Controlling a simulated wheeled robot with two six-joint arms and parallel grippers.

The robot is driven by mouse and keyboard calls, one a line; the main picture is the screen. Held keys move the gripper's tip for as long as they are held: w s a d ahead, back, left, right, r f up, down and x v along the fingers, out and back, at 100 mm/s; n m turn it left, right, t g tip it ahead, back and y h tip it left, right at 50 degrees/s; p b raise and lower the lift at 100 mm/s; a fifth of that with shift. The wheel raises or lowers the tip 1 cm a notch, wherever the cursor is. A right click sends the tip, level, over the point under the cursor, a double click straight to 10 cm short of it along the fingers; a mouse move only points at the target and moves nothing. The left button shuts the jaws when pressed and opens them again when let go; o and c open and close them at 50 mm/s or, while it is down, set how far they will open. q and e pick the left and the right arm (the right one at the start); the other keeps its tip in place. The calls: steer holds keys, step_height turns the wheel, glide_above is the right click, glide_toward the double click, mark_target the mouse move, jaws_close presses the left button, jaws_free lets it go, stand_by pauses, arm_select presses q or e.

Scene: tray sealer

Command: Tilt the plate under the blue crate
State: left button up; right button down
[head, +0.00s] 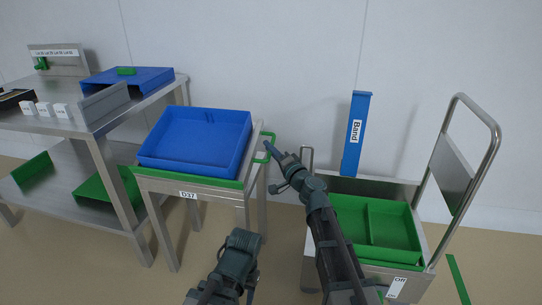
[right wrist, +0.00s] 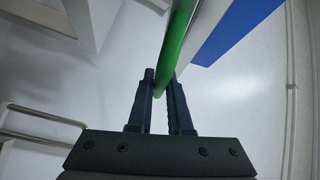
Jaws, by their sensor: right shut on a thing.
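The plate looks flat or nearly so; a slight tilt is hard to judge. My right gripper (head: 270,148) is at the handle, right of the crate. In the right wrist view its fingers (right wrist: 163,98) are shut on the green handle bar (right wrist: 174,50). My left gripper's fingers do not show.
A metal shelf table (head: 130,115) with another blue crate (head: 105,83) stands to the left. A cart with a green divided tray (head: 365,225) and an upright blue post labelled Band (head: 356,135) stands right of my right arm. The wall is close behind.

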steer(key=shift+s+r+n+t+y, duration=0.3)
steer(key=shift+s+r+n, duration=0.1)
steer(key=shift+r, duration=0.3)
steer(key=c, duration=0.8)
jaws_free()
steer(key=shift+c, duration=0.2)
steer(key=b+v, duration=0.2)
steer(key=v, duration=1.1)
steer(key=shift+s+d, duration=0.15)
steer(key=shift+s, duration=0.2)
